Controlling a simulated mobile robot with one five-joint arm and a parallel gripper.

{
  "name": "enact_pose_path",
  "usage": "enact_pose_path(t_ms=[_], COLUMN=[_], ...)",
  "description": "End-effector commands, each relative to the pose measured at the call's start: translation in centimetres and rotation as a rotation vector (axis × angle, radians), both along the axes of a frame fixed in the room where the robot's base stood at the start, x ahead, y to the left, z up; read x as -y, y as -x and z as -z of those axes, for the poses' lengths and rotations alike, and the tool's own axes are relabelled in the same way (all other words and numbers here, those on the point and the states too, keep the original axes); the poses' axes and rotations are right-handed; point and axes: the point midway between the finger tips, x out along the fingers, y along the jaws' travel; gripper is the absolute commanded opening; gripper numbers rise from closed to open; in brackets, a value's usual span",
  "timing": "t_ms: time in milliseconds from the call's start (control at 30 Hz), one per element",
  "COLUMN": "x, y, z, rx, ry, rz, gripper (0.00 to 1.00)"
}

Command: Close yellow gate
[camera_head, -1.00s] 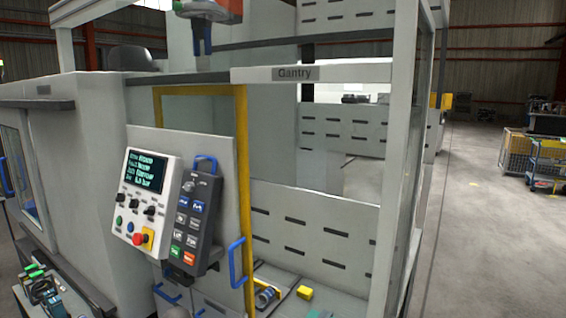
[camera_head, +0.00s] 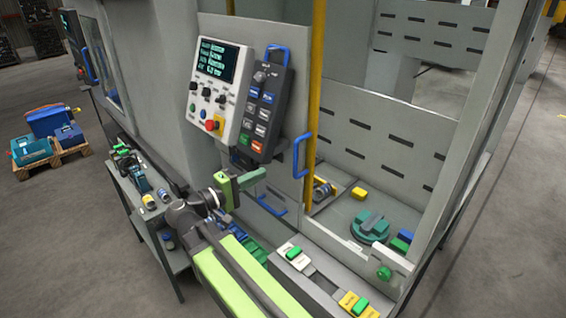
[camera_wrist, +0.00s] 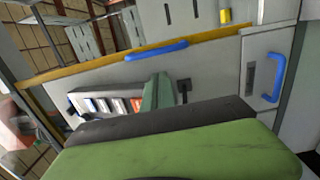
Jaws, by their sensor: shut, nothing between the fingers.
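The yellow gate (camera_head: 317,60) shows as an upright yellow edge right of the control panel. A blue handle (camera_head: 303,155) is at its lower part. Right of the edge the bay is uncovered and its inside shows. In the wrist view the yellow edge (camera_wrist: 100,65) runs slantwise across the picture, with the blue handle (camera_wrist: 155,51) beside it. My gripper (camera_head: 262,174) is shut and empty, below the control panel and left of the handle, apart from it. In the wrist view the gripper's green fingers (camera_wrist: 158,92) point toward the handle; the distance is hard to tell.
A control panel (camera_head: 224,85) and a blue-handled pendant (camera_head: 262,110) hang above my gripper. Another blue handle (camera_head: 271,206) is low on the grey front. A ledge with coloured buttons (camera_head: 296,256) runs along the front. The bay holds a green round part (camera_head: 370,226) and a yellow block (camera_head: 360,193).

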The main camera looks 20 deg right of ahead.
Motion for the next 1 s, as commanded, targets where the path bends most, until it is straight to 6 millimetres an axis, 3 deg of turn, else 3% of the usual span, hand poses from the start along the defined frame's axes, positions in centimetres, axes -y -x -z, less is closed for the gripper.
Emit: enact_pose_path(t_ms=[233, 700, 1000], x=[0.9, 8.7, 9.5], y=[-0.3, -2.6, -2.9], z=[0.1, 0.1, 0.1], rx=[-0.001, -0.001, -0.001], ry=[-0.002, -0.003, -0.003], rz=[-0.001, 0.0, -0.002], gripper=[0.0, 0.0, 0.0])
